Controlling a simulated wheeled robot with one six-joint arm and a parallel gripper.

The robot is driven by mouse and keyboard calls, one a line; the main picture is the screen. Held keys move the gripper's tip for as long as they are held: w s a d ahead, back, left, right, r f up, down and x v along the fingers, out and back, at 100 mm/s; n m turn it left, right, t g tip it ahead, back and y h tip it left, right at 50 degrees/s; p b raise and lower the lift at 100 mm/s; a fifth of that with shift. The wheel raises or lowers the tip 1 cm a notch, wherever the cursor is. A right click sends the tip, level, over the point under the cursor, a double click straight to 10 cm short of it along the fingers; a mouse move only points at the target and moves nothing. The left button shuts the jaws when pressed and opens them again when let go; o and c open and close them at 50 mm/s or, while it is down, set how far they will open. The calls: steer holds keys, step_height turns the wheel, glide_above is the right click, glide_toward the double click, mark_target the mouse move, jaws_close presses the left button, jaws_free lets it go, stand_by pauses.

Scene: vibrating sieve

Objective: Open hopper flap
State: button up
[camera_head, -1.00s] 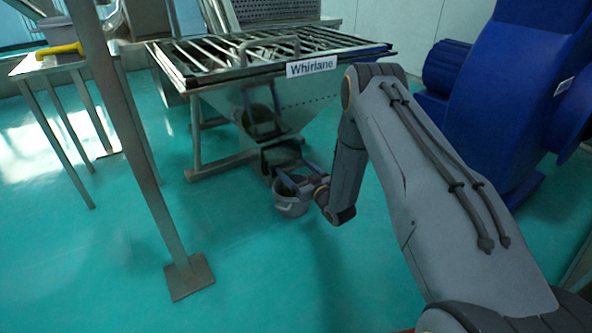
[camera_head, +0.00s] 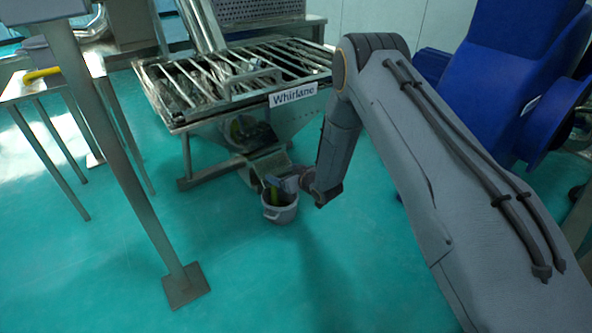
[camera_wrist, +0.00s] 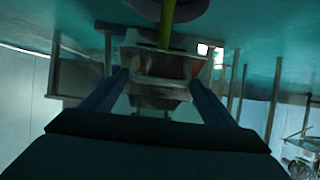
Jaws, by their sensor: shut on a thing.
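The hopper (camera_head: 293,115) is a metal funnel under a barred grate labelled "Whirlane". A pale metal flap (camera_head: 268,163) slopes at its lower outlet, just above a grey bucket (camera_head: 280,214). My gripper (camera_head: 281,184) is at the lower end of this outlet, over the bucket's rim. In the wrist view, the two fingers of my gripper (camera_wrist: 159,76) stand on either side of the metal flap (camera_wrist: 160,64), shut on its edges. The exact contact points are dark and hard to see. A yellow-green strip (camera_wrist: 167,22) shows beside the bucket at the top.
A blue machine (camera_head: 510,80) stands at the right. A metal post (camera_head: 130,170) with a floor plate stands at the left front. A table (camera_head: 40,85) with a yellow-handled item is at the far left. The green floor (camera_head: 240,280) in front is clear.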

steer(key=r, duration=0.1)
steer(key=w+r+p, duration=0.1)
steer(key=r, duration=0.1)
stand_by(0.5)
steer(key=o, duration=1.2)
steer(key=shift+s+a, duration=0.1)
steer(key=shift+s+f, duration=0.15)
steer(key=shift+s, duration=0.05)
steer(key=p+v, duration=0.3)
steer(key=v, duration=0.4)
steer(key=shift+s+d, duration=0.25)
